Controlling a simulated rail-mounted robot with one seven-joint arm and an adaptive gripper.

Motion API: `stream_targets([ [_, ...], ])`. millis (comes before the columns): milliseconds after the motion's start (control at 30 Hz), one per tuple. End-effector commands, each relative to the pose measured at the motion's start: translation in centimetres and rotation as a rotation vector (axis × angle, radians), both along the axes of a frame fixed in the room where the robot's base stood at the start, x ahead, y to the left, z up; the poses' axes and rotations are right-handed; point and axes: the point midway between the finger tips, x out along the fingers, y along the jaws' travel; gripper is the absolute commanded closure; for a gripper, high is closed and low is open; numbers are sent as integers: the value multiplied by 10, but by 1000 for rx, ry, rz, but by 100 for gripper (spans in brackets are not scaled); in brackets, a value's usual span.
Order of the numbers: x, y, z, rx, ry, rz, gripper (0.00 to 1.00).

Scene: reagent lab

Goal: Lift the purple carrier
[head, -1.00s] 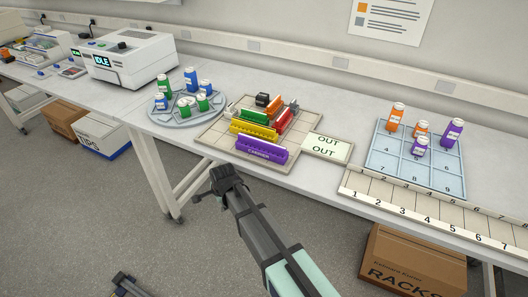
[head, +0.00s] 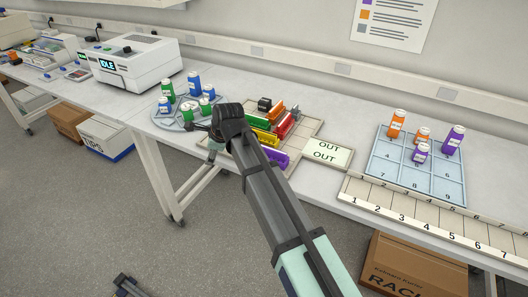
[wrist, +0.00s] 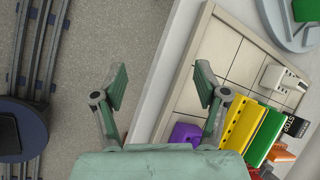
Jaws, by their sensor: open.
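The purple carrier (head: 273,156) lies at the front of a gridded tray (head: 303,151) on the bench, and my arm hides its left part in the head view. In the wrist view one end of the purple carrier (wrist: 184,134) shows beside the right finger, partly behind my gripper's body. My gripper (wrist: 161,85) is open and empty. Its fingers straddle the bench's front edge, apart from the carrier. In the head view my gripper (head: 206,141) is left of the tray, near the bench edge.
Yellow (wrist: 240,124), green (wrist: 263,138) and red (head: 284,126) carriers sit behind the purple one. A round rack (head: 165,119) with bottles stands left of the tray. An OUT sign (head: 328,152) is at its right, then a blue numbered tray (head: 388,164) with bottles.

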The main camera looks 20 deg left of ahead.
Motion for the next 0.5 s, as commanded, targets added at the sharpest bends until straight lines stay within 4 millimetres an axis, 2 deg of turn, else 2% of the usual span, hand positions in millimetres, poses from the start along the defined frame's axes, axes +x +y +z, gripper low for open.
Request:
stream_targets([
  [33,9,-23,17,10,27,-40,27],
  [100,19,-55,38,25,78,-99,27],
  [300,34,-153,101,77,235,-264,27],
  [400,34,-186,122,95,292,-317,27],
  [500,33,-207,136,106,327,-348,27],
])
